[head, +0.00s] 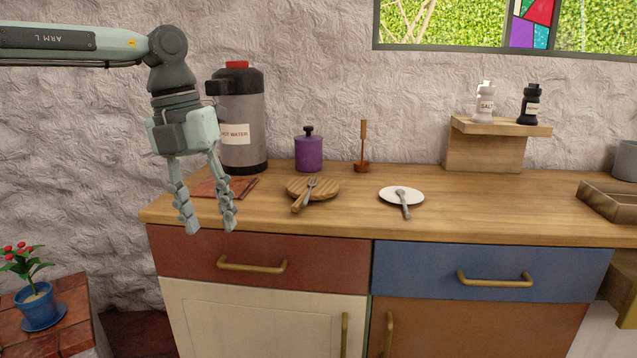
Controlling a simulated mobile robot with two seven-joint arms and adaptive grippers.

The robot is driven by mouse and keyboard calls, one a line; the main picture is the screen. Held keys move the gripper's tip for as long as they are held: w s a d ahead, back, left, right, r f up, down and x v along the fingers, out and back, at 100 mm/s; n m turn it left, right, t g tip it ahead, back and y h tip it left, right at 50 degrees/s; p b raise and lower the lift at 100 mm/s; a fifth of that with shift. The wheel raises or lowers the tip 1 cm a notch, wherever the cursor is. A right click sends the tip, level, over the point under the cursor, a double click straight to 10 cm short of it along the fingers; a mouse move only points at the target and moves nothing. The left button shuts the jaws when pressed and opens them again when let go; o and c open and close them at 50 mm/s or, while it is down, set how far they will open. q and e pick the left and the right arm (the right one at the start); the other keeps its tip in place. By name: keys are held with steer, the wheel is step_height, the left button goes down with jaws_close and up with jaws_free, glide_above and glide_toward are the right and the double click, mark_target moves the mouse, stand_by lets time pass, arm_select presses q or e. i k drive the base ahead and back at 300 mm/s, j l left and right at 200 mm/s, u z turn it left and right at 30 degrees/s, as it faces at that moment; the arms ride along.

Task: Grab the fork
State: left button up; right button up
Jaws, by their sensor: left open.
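The fork (311,187) is a small grey metal piece lying on a round wooden board (329,192) with a short handle, on the counter left of centre. My left gripper (208,221) hangs from above with its fingers pointing down, open and empty. It is to the left of the fork and apart from it, by the counter's front left part. My right gripper is not in view.
A spoon (403,200) rests on a white plate (417,195) to the right. A hot-water dispenser (249,112), a purple pot (309,154) and a brown upright utensil (363,147) stand behind. A reddish flat board (240,187) lies behind the left gripper.

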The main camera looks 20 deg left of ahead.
mark_target(305, 201)
steer(key=i, duration=1.25)
